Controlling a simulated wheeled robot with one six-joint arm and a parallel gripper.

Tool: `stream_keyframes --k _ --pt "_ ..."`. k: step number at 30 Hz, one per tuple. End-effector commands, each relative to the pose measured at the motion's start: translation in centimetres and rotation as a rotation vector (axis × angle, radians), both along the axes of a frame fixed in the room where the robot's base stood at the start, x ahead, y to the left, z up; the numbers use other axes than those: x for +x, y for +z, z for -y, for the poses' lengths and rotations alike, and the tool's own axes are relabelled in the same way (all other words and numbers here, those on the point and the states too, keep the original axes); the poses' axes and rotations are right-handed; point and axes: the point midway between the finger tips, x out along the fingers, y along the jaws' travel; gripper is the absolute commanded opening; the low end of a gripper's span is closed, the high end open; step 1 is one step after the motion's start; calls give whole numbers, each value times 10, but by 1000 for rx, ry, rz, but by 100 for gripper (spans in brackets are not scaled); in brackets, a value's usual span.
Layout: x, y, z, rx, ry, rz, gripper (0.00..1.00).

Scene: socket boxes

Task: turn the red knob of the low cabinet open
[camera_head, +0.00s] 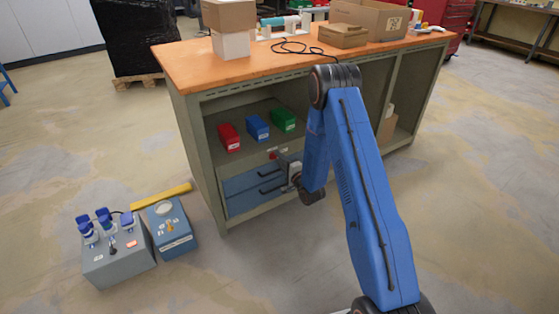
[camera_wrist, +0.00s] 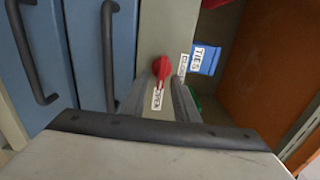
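The red knob (camera_wrist: 161,68) sits on the pale strip (camera_wrist: 165,25) between the blue drawers and the open shelf. Its narrow end points down in the wrist view, towards a white label (camera_wrist: 157,99) that seems to read OPEN. A second white label (camera_wrist: 183,65) is to its right, partly hidden. The knob also shows in the head view (camera_head: 272,154). My gripper (camera_wrist: 158,88) is open, with one finger to the left and one to the right of the knob's lower end. I cannot tell if they touch it. My gripper also shows at the cabinet front (camera_head: 284,161).
Blue drawers (camera_head: 253,181) with black handles are below the knob. Red (camera_head: 229,137), blue (camera_head: 257,128) and green (camera_head: 284,119) bins stand on the shelf above. Two boxes, grey (camera_head: 118,262) and blue (camera_head: 172,228), are on the floor at left. Floor in front is clear.

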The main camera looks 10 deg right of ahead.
Motion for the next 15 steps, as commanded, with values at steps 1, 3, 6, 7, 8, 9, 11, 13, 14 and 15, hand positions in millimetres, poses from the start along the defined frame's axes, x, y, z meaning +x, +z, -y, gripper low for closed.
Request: stream_keyframes --k 1,3,6,7,8,9,11,13,14,15 --pt "0 0 0 0 0 0 27" --pt "0 0 0 0 1 1 27" --pt "-2 0 1 -1 0 0 27" --pt "-4 0 1 -1 0 0 27" --pt "-6 0 2 -1 0 -1 27" --pt "-10 0 3 0 0 -1 27" --pt "-18 0 6 -1 0 0 27" --pt "-29 0 10 -1 -1 -2 27" --pt "-35 0 12 0 -1 -1 27" --pt "-42 -1 14 0 -1 -2 27"
